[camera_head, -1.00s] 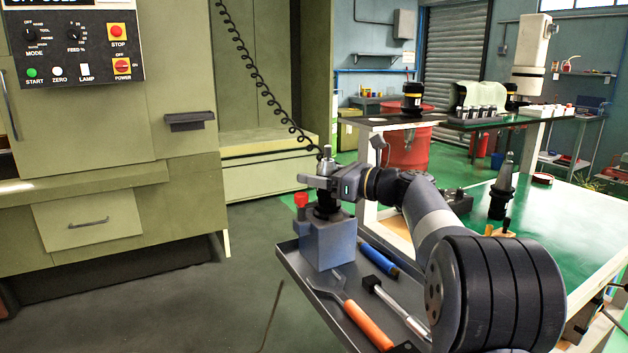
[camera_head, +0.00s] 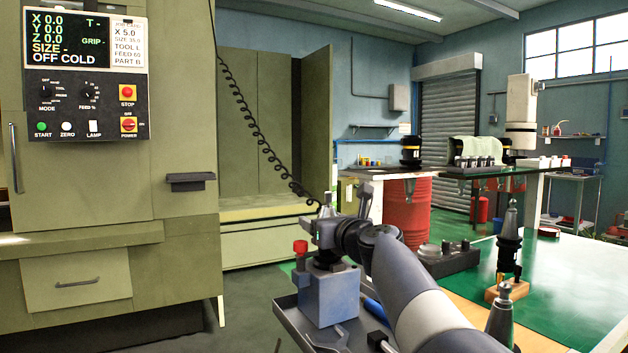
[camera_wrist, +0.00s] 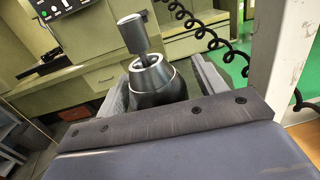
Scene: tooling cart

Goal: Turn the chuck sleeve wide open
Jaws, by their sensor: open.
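The chuck (camera_wrist: 158,82) stands upright between the fingers of my gripper (camera_wrist: 160,88) in the wrist view. It has a dark rounded sleeve, a bright metal cone and a thin pin topped by a grey cylinder (camera_wrist: 133,32). My gripper is open, with one grey finger on each side of the sleeve; I cannot tell whether either touches it. In the head view my gripper (camera_head: 322,230) is at the chuck's height above a blue-grey block (camera_head: 328,295), and mostly hides the sleeve. The chuck's top (camera_head: 327,205) shows above the gripper.
The block stands on a dark tray (camera_head: 288,312), with a red knob (camera_head: 300,247) at its left. Hand tools lie on the tray, partly behind my arm. Tool holders (camera_head: 509,240) stand on the green bench (camera_head: 570,270) at right. A coiled cord (camera_head: 250,120) hangs behind.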

